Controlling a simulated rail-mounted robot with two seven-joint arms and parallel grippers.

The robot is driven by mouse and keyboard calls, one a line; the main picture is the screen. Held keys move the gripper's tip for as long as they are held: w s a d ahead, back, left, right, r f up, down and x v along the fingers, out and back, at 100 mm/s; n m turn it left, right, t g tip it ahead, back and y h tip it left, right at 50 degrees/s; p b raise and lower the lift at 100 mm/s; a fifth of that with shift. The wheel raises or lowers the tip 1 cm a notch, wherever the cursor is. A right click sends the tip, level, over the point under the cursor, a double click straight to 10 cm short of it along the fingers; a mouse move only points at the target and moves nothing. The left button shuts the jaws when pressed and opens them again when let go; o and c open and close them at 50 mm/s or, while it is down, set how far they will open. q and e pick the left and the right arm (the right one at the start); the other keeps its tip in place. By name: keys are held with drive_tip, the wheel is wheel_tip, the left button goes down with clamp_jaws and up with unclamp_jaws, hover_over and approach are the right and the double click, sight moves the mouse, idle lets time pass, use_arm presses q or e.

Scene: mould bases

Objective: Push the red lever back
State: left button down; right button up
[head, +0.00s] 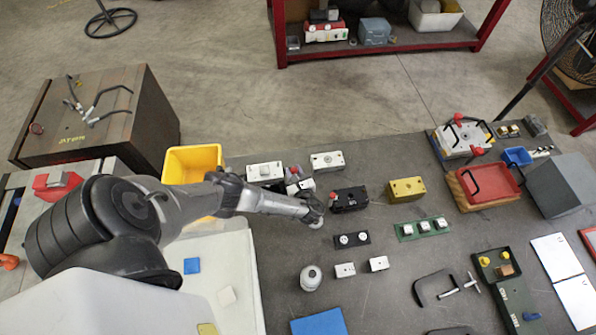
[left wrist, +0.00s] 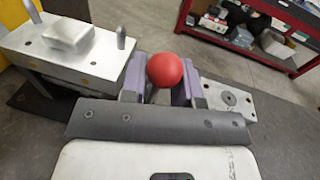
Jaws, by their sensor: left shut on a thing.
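The red lever's round knob (left wrist: 165,70) shows in the left wrist view, standing between the two purple finger pads of my left gripper (left wrist: 163,88). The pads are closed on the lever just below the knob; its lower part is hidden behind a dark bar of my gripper. In the head view my left gripper (head: 299,186) reaches in from the left over the table, among small metal blocks. The lever is mostly hidden by it there. My right gripper is in neither view.
A metal block with pins (left wrist: 75,45) stands close left of the gripper, and a flat metal block (left wrist: 230,103) close right. A black block (head: 349,199) and a yellow block (head: 406,189) stand on the grey table (head: 385,290). A yellow bin (head: 192,162) is at the left.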

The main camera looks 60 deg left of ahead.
sight(296, 170)
use_arm(q)
drive_tip(key=c, duration=1.2)
unclamp_jaws()
drive_tip(key=shift+d, duration=0.1)
drive_tip(key=shift+r, duration=0.55)
drive_tip(key=r, duration=0.1)
drive_tip(key=d+r, duration=0.1)
drive_tip(key=r, duration=0.1)
drive_tip(key=shift+w+r, duration=0.1)
drive_tip(key=shift+r, duration=0.05)
drive_tip(key=w+d+r, duration=0.1)
drive_tip(key=d+r, duration=0.1)
drive_tip(key=d, duration=0.1)
drive_tip(key=w+d+r, duration=0.1)
drive_tip(key=d+r, duration=0.1)
drive_tip(key=d, duration=0.1)
drive_tip(key=w+d+r, duration=0.1)
drive_tip(key=d+r, duration=0.1)
drive_tip(key=d, duration=0.2)
drive_tip(key=shift+w+d+r, duration=0.1)
drive_tip(key=shift+r, duration=0.15)
